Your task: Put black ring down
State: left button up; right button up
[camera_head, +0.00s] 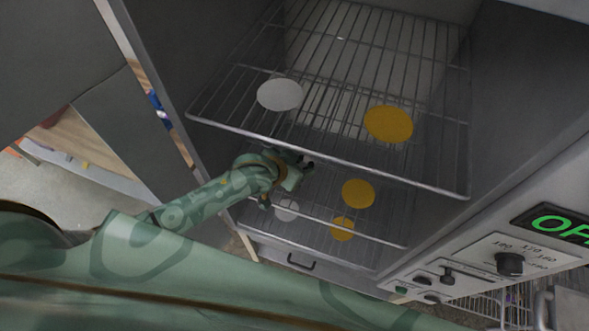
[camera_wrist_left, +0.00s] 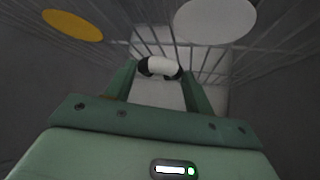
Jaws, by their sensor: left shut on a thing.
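In the head view my left gripper (camera_head: 290,178) reaches into a grey oven-like cabinet, just below the front edge of the upper wire rack (camera_head: 330,160). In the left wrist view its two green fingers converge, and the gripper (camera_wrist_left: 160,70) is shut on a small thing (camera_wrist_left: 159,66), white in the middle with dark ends. I cannot tell whether this is the black ring, or whether the dark ends are fingertip pads. No separate black ring can be made out. My right gripper is not in view.
The upper rack carries a white disc (camera_head: 280,95) and a yellow disc (camera_head: 388,124). Lower down are another yellow disc (camera_head: 358,193), a small white disc (camera_head: 286,210) and a yellow one (camera_head: 342,228). A control panel with knobs (camera_head: 510,264) is at the right.

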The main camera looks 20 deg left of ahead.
pick_arm(q)
jog(key=shift+w+a+f, duration=0.2)
jog(key=shift+a+f, duration=0.3)
jog(key=shift+f, duration=0.25)
jog(key=f, duration=0.2)
jog(key=f+b, duration=0.1)
jog(key=shift+w+a+f, duration=0.1)
jog(key=shift+a+f, duration=0.2)
jog(key=shift+f, duration=0.05)
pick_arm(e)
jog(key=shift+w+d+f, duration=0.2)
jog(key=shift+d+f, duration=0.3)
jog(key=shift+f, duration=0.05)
pick_arm(q)
jog(key=o, duration=1)
jog(key=shift+c, duration=0.2)
jog(key=shift+r, duration=0.15)
jog(key=p+v, duration=0.2)
jog(key=v, duration=1)
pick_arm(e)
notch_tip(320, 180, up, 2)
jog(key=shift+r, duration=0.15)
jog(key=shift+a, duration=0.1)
